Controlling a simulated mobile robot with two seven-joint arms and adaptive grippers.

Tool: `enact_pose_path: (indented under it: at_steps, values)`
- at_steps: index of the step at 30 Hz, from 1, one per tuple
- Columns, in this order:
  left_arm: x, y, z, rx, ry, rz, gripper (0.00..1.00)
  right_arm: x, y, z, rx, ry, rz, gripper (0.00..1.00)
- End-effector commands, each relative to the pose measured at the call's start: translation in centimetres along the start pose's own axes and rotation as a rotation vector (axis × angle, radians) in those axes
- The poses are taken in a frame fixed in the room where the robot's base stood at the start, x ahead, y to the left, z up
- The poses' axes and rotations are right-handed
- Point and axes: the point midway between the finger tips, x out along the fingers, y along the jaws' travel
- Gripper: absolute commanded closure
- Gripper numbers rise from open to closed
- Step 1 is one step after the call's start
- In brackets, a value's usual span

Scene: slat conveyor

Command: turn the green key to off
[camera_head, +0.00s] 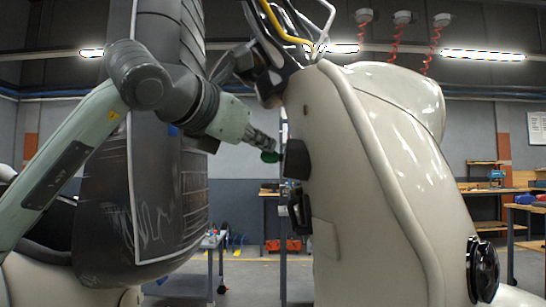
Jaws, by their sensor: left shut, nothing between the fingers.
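The green key (270,156) is small and sits at the left side of a dark block (296,160) on a large beige housing (370,180). My left gripper (262,141) comes in from the left, shut and empty, pointing right and slightly down. Its fingertips are just above the green key and overlap its upper edge in the picture; I cannot tell whether they touch. The key's exact angle and any off mark are too small to read. My right gripper is not seen.
A black latch-like part (299,212) is on the beige housing below the key. A large dark grey scratched body (110,215) stands at the left behind my left arm. Cables (295,40) run above the housing. Workbenches (500,190) stand farther back.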

Motion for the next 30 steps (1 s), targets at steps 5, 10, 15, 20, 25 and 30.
enact_pose_path:
  at_steps: [5,10,15,20,25,30]
  values:
    - [0.1,0.0,-0.3,0.000,0.004,0.000,1.00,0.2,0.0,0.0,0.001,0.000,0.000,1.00]
    - [0.2,0.0,-0.5,-0.001,0.005,0.000,1.00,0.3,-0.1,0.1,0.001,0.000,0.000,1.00]
    - [0.3,0.0,-0.6,-0.001,0.006,0.000,1.00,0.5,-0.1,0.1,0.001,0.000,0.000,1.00]
    - [0.4,0.0,-0.8,-0.001,0.007,0.000,1.00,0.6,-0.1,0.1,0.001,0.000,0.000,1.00]
    - [0.5,0.0,-1.0,-0.001,0.009,-0.001,1.00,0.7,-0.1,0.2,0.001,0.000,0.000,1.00]
    - [0.6,-0.1,-1.2,-0.001,0.012,-0.001,1.00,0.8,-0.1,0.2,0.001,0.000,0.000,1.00]
